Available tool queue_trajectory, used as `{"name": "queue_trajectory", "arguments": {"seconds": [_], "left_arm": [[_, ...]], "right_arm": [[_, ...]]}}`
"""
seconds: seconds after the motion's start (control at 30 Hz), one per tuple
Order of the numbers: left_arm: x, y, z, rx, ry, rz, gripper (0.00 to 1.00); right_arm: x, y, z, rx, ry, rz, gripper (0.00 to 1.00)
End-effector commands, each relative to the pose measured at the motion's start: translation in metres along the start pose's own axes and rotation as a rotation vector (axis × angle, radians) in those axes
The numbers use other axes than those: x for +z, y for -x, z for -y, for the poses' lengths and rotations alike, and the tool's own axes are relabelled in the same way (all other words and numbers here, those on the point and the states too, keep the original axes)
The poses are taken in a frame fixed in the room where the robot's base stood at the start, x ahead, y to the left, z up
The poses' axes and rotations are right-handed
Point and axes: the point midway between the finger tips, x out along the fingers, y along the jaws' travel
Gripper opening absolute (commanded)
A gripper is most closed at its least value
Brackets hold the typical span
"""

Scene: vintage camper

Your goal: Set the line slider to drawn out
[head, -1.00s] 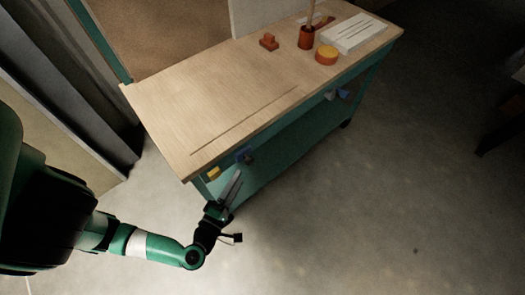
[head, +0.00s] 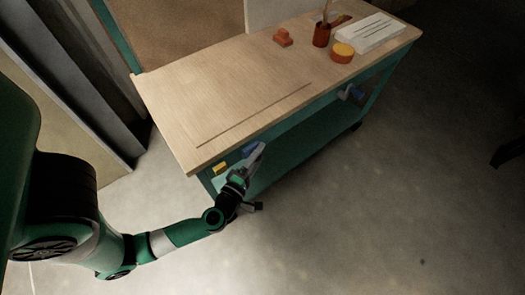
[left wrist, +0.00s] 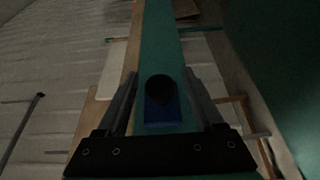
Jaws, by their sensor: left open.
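A blue plate (left wrist: 162,112) with a round dark knob (left wrist: 159,89) sits on the green front of the workbench. I take this to be the line slider, though no label shows. In the head view the blue plate (head: 249,149) is partly hidden by my left gripper (head: 257,152). In the left wrist view my left gripper (left wrist: 160,76) is open, with one finger on each side of the knob. The knob appears between the fingers, and I cannot tell whether they touch it. My right gripper is not in view.
A yellow part (head: 219,168) sits left of the blue plate. A blue and grey fitting (head: 351,94) is farther right on the front. The wooden benchtop (head: 200,95) has a thin dark line and holds a red-brown block (head: 283,38), a yellow-topped round tin (head: 342,53) and a brush cup (head: 321,36).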

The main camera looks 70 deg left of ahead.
Motion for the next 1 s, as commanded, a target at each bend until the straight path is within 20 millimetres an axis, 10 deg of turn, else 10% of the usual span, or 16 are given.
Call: {"name": "queue_trajectory", "arguments": {"seconds": [0.47,0.83,1.0], "left_arm": [[0.001,-0.024,0.0,-0.001,0.0,0.001,0.69],[0.001,-0.024,0.0,-0.001,0.001,0.001,0.02],[0.001,-0.024,0.0,-0.001,0.001,0.001,0.0]], "right_arm": [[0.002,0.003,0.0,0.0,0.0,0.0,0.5],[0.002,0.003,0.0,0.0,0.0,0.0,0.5],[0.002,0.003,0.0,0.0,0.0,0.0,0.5]]}}
